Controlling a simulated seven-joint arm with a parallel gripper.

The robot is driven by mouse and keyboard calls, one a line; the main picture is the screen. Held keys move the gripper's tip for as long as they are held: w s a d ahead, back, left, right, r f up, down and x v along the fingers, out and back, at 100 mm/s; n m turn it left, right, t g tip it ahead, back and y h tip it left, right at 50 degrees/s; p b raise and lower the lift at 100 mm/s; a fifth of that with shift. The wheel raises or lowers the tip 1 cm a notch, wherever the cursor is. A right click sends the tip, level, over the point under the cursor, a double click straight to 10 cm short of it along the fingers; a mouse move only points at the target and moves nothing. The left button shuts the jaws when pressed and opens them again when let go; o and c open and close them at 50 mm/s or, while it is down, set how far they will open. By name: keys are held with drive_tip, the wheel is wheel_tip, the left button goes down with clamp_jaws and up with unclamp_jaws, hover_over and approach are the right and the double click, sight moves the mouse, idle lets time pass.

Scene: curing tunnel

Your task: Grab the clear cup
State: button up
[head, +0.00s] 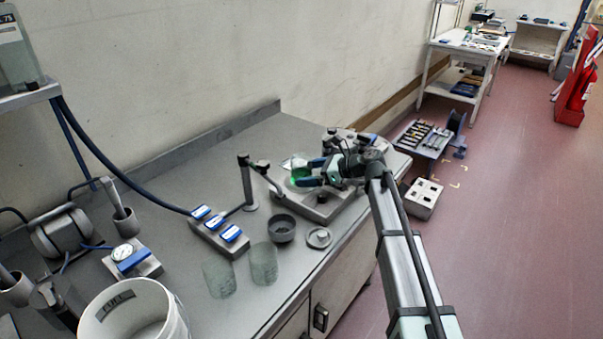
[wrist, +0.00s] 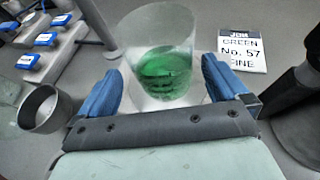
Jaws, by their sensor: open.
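A clear cup with green contents (wrist: 163,62) stands in the wrist view, beyond and between the blue fingers of my gripper (wrist: 158,78). The fingers are apart, one on each side of its lower part, and I see a gap on both sides. In the head view the green cup (head: 299,173) is partly hidden by my gripper (head: 311,171), over a grey device on the bench. Two more clear cups, which look empty, stand near the front of the bench: one on the left (head: 218,279) and one on the right (head: 263,264).
A card reading "JOB GREEN No. 57 FINE" (wrist: 243,50) lies right of the green cup. A dark bowl (head: 282,229), a round metal lid-like piece (head: 319,238), a blue-labelled block (head: 219,231) and a white bucket (head: 134,299) stand on the bench. An upright post (head: 247,185) rises left of my gripper.

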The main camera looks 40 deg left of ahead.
sight(301, 174)
drive_tip(key=x, duration=0.3)
drive_tip(key=shift+w+a+f, duration=0.15)
drive_tip(key=shift+a+f, duration=0.1)
drive_tip(key=shift+f, duration=0.05)
drive_tip(key=c, duration=1.1)
drive_tip(key=shift+r, duration=0.2)
